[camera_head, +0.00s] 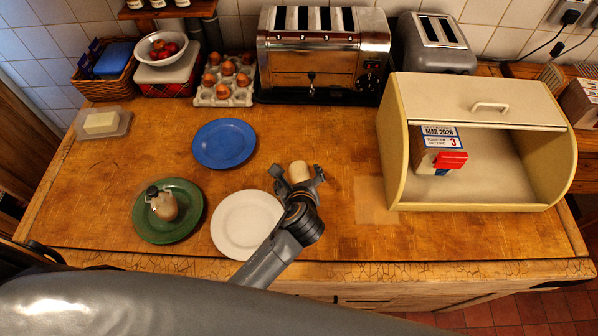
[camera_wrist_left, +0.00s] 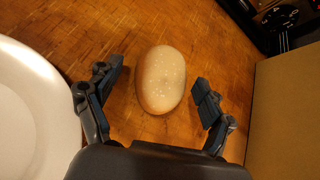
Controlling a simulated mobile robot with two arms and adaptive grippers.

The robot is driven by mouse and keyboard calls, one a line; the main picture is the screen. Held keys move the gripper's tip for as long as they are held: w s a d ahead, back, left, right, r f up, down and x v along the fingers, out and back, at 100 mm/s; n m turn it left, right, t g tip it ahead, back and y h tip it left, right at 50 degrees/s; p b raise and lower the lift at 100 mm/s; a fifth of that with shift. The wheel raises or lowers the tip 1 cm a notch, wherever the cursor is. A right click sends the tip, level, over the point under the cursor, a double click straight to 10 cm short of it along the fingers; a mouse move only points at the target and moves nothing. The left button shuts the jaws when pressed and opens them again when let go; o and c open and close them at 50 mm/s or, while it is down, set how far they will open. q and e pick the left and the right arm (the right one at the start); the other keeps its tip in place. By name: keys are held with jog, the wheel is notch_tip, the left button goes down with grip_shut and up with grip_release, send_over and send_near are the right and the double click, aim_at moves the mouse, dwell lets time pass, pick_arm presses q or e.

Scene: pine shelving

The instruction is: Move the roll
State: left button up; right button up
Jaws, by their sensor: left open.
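A pale tan bread roll (camera_head: 299,171) lies on the wooden worktop, behind the right side of the white plate. My left gripper (camera_head: 297,182) is open at the near side of the roll. In the left wrist view, the roll (camera_wrist_left: 161,79) lies ahead of my left gripper (camera_wrist_left: 158,92), between the lines of its two spread fingers, with clear gaps on both sides. No finger visibly touches it. In the head view my gripper hides the roll's near end. My right gripper is not in view.
A white plate (camera_head: 230,223), a blue plate (camera_head: 224,138) and a green plate (camera_head: 150,225) holding a small brownish item lie on the worktop. An open cream bread bin (camera_head: 393,160) stands right, with a carton inside. A toaster (camera_head: 310,78) and eggs stand behind. Worktop left of the bin is clear.

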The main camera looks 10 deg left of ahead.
pick_arm(q)
jog(key=c, duration=1.3)
jog(key=shift+c, duration=0.2)
